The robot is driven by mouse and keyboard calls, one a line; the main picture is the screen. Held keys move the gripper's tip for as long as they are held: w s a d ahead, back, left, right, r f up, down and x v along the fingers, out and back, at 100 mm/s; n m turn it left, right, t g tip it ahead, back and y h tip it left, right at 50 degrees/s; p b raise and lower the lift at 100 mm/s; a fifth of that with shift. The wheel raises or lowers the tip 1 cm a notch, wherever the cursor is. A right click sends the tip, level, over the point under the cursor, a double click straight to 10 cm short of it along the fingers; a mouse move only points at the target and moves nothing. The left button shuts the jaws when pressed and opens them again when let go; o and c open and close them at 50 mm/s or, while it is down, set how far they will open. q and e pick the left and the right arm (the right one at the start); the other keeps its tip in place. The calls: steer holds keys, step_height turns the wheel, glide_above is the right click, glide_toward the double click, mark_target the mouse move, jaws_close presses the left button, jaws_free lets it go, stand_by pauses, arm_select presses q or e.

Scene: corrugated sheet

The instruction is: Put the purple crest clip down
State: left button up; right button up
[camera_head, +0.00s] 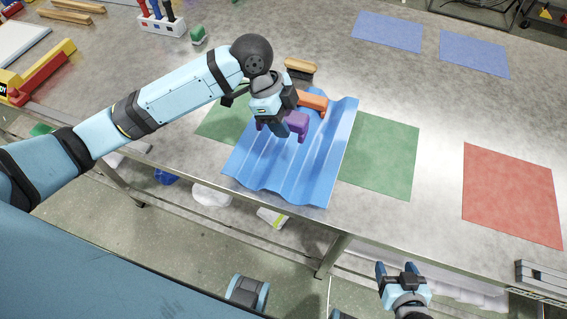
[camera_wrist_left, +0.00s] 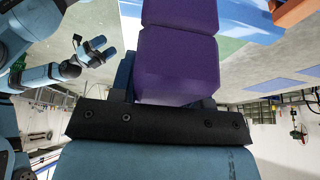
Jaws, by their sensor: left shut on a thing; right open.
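The purple crest clip (camera_head: 297,124) is in my left gripper (camera_head: 283,127), over the blue corrugated sheet (camera_head: 325,160). In the left wrist view the purple clip (camera_wrist_left: 178,60) fills the upper middle, between my fingers. I cannot tell whether the clip touches the sheet. An orange clip (camera_head: 313,101) is at the sheet's far part, just behind the purple one, and its edge shows in the left wrist view (camera_wrist_left: 292,10). My right gripper (camera_head: 397,270) is open and empty, in front of the table's near edge.
The sheet lies over a green mat (camera_head: 385,165) on the metal table. A red mat (camera_head: 512,195) is at the right and blue mats (camera_head: 388,31) are at the back. A wooden brush (camera_head: 300,68) lies behind the sheet. A white tool holder (camera_head: 162,22) stands at the back left.

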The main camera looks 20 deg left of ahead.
mark_target(287, 167)
arm_select(q)
step_height(287, 167, down, 16)
stand_by(0.4)
steer(key=shift+f, duration=0.2)
steer(key=shift+s+f, duration=0.1)
